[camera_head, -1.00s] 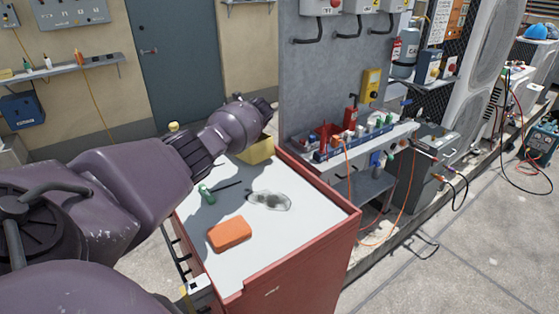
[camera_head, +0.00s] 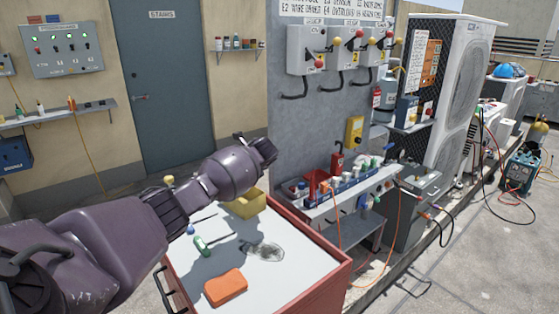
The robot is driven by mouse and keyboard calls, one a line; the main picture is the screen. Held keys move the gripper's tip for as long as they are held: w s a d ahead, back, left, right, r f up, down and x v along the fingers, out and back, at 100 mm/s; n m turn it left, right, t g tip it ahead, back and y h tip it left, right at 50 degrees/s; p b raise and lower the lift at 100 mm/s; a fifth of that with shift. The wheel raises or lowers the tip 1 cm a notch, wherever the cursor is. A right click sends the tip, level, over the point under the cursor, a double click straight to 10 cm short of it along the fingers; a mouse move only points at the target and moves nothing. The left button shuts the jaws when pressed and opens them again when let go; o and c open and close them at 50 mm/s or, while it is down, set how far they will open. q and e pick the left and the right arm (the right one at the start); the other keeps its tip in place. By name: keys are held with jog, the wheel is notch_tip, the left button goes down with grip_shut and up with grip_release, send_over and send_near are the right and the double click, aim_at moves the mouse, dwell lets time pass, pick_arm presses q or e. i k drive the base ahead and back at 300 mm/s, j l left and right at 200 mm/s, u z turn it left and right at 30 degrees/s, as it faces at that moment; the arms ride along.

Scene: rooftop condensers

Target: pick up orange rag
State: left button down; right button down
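The orange rag (camera_head: 226,287), a folded, rounded block, lies flat near the front of the white top of a red cart (camera_head: 307,290). One purple-grey arm of mine comes in from the left and reaches over the cart's left and back side. Its dark far end, at my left gripper (camera_head: 265,147), is beyond the rag, up and to the right of it, and apart from it. No separate fingers can be made out there. My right gripper is not in view.
A green-handled tool (camera_head: 202,245), a dark smudge (camera_head: 262,250) and a yellow bin (camera_head: 247,204) are on the cart top. A shelf of bottles and tools (camera_head: 345,190) stands right of the cart, against a grey panel (camera_head: 300,120). Open paving lies at lower right.

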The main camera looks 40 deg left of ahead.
aim_at(219, 290)
jog(key=k+l, duration=0.1)
jog(key=l, duration=0.35)
jog(key=k+l, duration=0.15)
jog(key=l, duration=0.35)
jog(key=k+l, duration=0.1)
jog(key=l, duration=0.35)
